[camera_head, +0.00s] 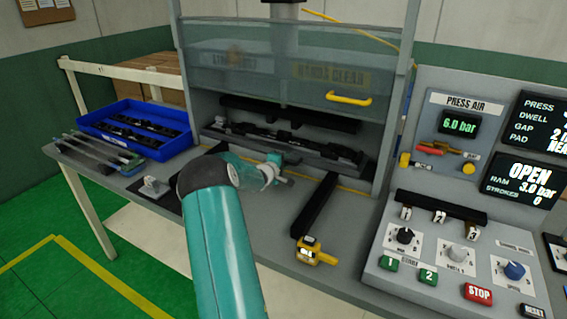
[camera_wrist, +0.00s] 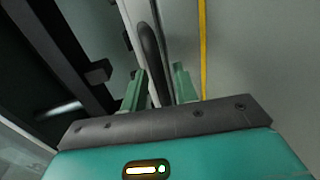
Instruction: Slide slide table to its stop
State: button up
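The slide table (camera_head: 325,165) is a grey plate carrying a long black part. It sits far back under the press, behind the lower edge of the clear guard. Black rails (camera_head: 315,206) run from it toward the bench front. My gripper (camera_head: 280,170) is at the front edge of the slide table, near its middle. In the wrist view my gripper (camera_wrist: 159,88) has its two teal fingers apart. A dark rounded bar (camera_wrist: 152,50), perhaps the table's handle, lies between and beyond the fingers. I see a gap at the right finger; contact at the left cannot be told.
The raised clear guard (camera_head: 270,60) with a yellow handle (camera_head: 349,99) hangs above. A blue bin (camera_head: 100,128) of black parts stands left. The control panel (camera_head: 450,265) is at right.

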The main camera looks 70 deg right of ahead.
jog(key=v, duration=1.4)
jog(key=shift+w+r, duration=0.1)
jog(key=w+a+r+m+t+y, duration=0.1)
jog(key=w+a+r+y, duration=0.15)
jog(key=a, duration=0.65)
jog(key=w+a+r+m+y, duration=0.15)
jog(key=a+r, duration=0.25)
jog(key=a, duration=0.5)
jog(key=w+a+r+m+t+y, duration=0.1)
jog(key=w+a+r, duration=0.25)
jog(key=a, duration=0.45)
jog(key=s+a+r+n+t+y, duration=0.1)
jog(key=s+a+t+y, duration=0.1)
jog(key=a, duration=1)
jog(key=s+a+r+n+t+y, duration=0.1)
jog(key=a+y, duration=0.4)
jog(key=a, duration=0.8)
jog(key=s+a+r+n+t+y, duration=0.1)
jog(key=s+a+n+t+y, duration=0.2)
jog(key=a, duration=0.9)
jog(key=shift+s+a, duration=0.15)
jog(key=shift+a, duration=0.25)
